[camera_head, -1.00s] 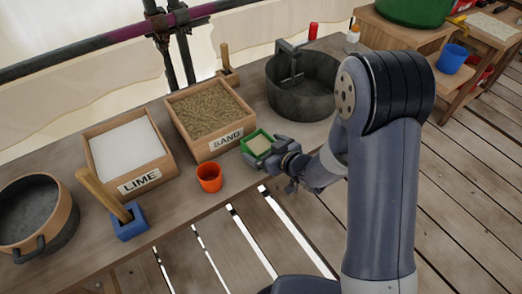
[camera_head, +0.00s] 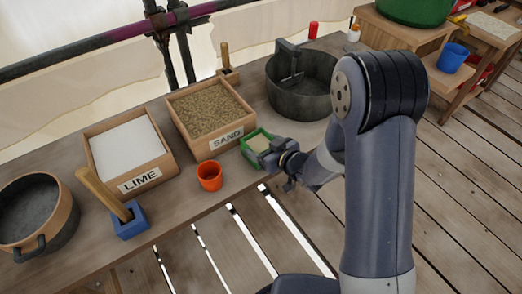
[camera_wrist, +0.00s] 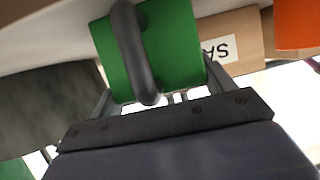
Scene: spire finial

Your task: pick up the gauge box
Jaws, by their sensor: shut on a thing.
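The gauge box (camera_head: 251,152) is a small green box with pale contents, at the front of the bench by the right corner of the sand box. My gripper (camera_head: 268,154) reaches it from the right and is shut on it. In the wrist view the green gauge box (camera_wrist: 180,50) fills the top middle, with a curved dark handle (camera_wrist: 130,50) on its near side. My gripper's fingers (camera_wrist: 160,88) lie on either side of it. I cannot tell whether its base touches the bench.
A sand box (camera_head: 209,119) stands just behind, and an orange cup (camera_head: 209,177) to the left. A dark round pan (camera_head: 303,85) stands behind right. Bare bench lies around the cup.

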